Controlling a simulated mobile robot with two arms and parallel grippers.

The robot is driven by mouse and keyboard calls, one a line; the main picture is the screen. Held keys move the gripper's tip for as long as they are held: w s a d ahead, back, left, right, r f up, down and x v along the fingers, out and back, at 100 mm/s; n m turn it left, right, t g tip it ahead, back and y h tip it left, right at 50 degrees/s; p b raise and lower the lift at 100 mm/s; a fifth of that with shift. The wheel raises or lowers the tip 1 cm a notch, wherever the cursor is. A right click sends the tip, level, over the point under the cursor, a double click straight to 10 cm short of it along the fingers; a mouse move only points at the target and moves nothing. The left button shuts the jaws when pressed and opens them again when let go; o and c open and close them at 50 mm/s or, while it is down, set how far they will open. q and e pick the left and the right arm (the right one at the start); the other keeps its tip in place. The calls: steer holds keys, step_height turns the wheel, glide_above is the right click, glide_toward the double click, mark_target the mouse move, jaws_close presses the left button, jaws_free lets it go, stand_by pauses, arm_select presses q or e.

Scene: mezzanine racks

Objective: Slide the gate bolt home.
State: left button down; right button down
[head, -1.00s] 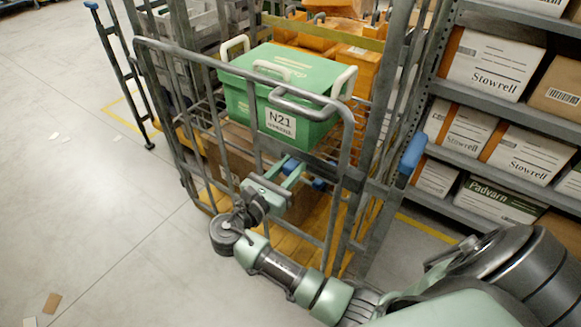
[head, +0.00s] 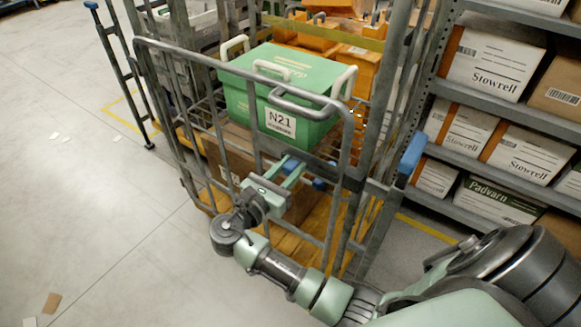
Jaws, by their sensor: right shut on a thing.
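The cage trolley's gate (head: 246,76) is a grey tubular frame with a curved handle on top. It stands in front of a green tote. My right gripper (head: 297,171) is at the gate's right part, with its pale green fingers shut on a small blue-ended piece, seemingly the bolt (head: 319,184). The fingers and gate bars hide most of the bolt, and I cannot tell how far it sits in its catch. The upright post (head: 357,165) stands just right of it. My left gripper is not in view.
The green tote (head: 262,88) marked N21 sits inside the trolley. A blue-capped bar (head: 412,154) sticks out right of the post. Shelves with Stowrell boxes (head: 491,66) stand at the right. The floor (head: 80,200) at the left is mostly clear.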

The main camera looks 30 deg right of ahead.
stand_by(0.5)
steer(key=shift+s+d+r+p, duration=0.1)
steer(key=shift+s+p, duration=0.15)
steer(key=shift+p, duration=0.2)
steer(key=s+p, duration=0.1)
steer(key=s+d+p, duration=0.1)
steer(key=s+p, duration=0.1)
steer(key=shift+s+d+f, duration=0.2)
steer(key=shift+f, duration=0.05)
steer(key=c, duration=1.4)
jaws_free()
steer(key=o, duration=0.4)
steer(key=shift+s+d, duration=0.1)
steer(key=shift+c, duration=0.2)
steer(key=shift+s+r, duration=0.1)
steer(key=shift+r, duration=0.05)
